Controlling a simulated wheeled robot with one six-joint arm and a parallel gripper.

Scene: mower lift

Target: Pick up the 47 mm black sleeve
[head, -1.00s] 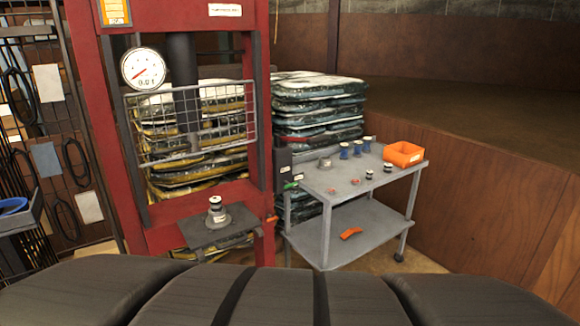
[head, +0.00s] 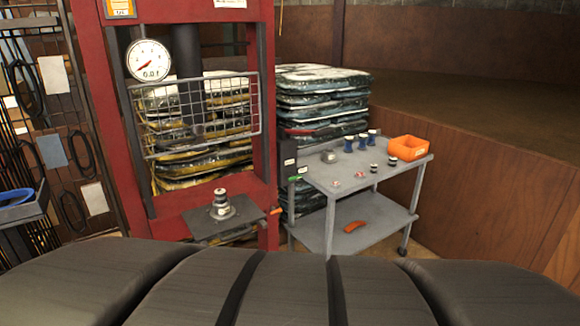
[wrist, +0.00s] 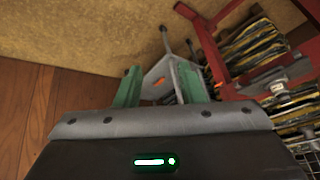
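The cart top (head: 345,179) holds several small parts in the head view. Two small dark sleeves with pale tops stand on it, one at the right (head: 392,161) and a smaller one (head: 373,168) to its left. Sizes cannot be read, so I cannot tell which is the 47 mm one. My gripper (wrist: 160,70) shows in the wrist view with its two green fingers apart and nothing between them. It is well away from the cart, which shows small and tilted beyond the fingers. The gripper is not visible in the head view.
Blue sleeves (head: 348,145), a grey part (head: 329,156), small reddish parts (head: 336,183) and an orange bin (head: 408,149) share the cart top. A red press (head: 95,130) with a mesh guard (head: 230,105) stands left. A wooden wall (head: 490,195) is right.

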